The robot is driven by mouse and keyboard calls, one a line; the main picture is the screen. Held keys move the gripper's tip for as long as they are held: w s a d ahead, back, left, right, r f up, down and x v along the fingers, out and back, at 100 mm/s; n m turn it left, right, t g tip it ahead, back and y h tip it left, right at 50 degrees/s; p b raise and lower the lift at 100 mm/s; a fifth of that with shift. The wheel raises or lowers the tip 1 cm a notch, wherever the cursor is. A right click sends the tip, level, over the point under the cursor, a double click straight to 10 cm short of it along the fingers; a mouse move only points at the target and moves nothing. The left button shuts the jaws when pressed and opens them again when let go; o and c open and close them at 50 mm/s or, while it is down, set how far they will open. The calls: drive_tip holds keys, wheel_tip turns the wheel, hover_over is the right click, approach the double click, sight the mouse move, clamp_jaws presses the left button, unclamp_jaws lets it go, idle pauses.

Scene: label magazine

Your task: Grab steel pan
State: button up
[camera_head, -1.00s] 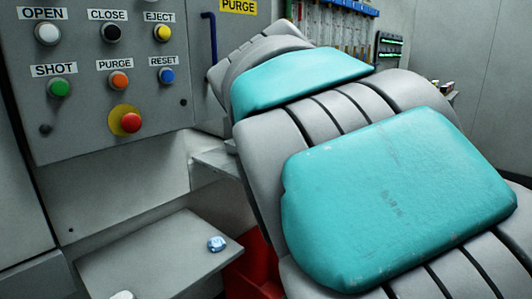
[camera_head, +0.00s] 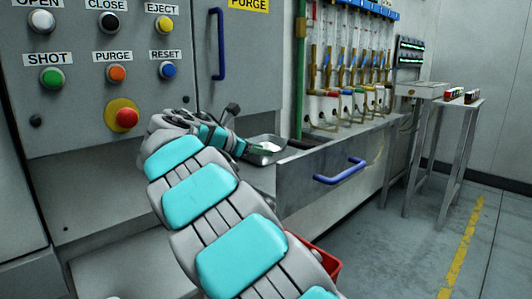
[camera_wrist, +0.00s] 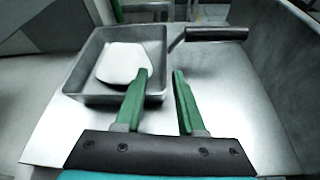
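The steel pan (camera_wrist: 84,62) is a square, shallow metal pan holding a white slab (camera_wrist: 124,63). Its dark handle (camera_wrist: 217,34) sticks out to the right in the wrist view. My gripper (camera_wrist: 163,74) is open, with two green fingers and nothing between them that I can see held. In the picture the left finger overlaps the pan's right side and the right finger lies just outside it; contact cannot be told. In the head view the pan (camera_head: 277,141) is small, beside my gripper (camera_head: 262,151), which partly hides it.
The pan rests on a pale metal surface (camera_wrist: 60,135) with a raised wall at right. A drawer-like front with a blue handle (camera_head: 341,171) stands right of my arm. A button panel (camera_head: 85,90) is at left. A red bin (camera_head: 330,265) is below my arm.

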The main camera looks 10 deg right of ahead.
sight(277, 152)
drive_tip(key=x, duration=0.4)
drive_tip(key=s+x, duration=0.1)
drive_tip(key=x, duration=0.1)
drive_tip(key=shift+w+d+f, duration=0.3)
drive_tip(key=shift+d, duration=0.25)
clamp_jaws()
drive_tip(key=shift+r, duration=0.1)
idle(0.9)
